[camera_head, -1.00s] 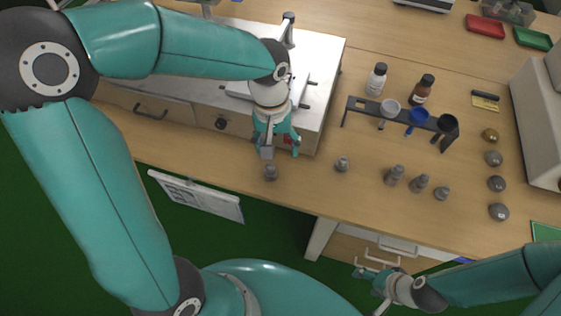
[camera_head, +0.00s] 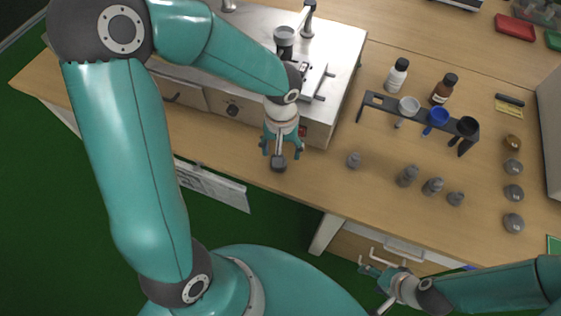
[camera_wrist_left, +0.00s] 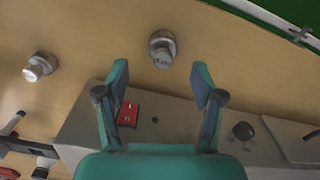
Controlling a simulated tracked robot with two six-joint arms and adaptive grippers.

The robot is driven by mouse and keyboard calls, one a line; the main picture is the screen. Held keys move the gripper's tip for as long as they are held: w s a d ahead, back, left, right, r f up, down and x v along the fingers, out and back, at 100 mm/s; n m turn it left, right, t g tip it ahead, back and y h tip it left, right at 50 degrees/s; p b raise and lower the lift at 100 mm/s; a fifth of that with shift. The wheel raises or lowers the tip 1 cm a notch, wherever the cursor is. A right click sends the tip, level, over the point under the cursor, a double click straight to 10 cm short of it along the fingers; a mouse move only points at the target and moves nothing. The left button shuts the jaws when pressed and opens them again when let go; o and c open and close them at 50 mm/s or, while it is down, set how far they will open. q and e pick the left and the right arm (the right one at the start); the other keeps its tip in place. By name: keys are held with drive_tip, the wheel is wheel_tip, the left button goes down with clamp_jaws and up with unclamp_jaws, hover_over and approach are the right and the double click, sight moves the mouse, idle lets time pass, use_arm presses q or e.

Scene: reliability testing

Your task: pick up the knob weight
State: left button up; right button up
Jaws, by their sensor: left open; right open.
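Several grey metal knob weights stand on the wooden bench. One knob weight (camera_wrist_left: 162,48) shows in the left wrist view, just beyond and between my open left fingertips (camera_wrist_left: 160,74), which do not touch it. My right gripper (camera_head: 373,287) is open and empty, low beside the drawers.
A white-topped box with a metal front (camera_head: 318,132) stands behind my left gripper. A dark rack (camera_head: 375,101) with small cups, a white bottle (camera_head: 397,75) and a brown bottle (camera_head: 444,89) stand behind the weights. Rounded pieces (camera_head: 513,193) line the right side. The bench's front edge is close.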

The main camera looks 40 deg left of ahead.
use_arm(q)
drive_tip(key=f, duration=0.5)
drive_tip(key=shift+a, duration=0.2)
drive_tip(key=shift+c, duration=0.3)
clamp_jaws()
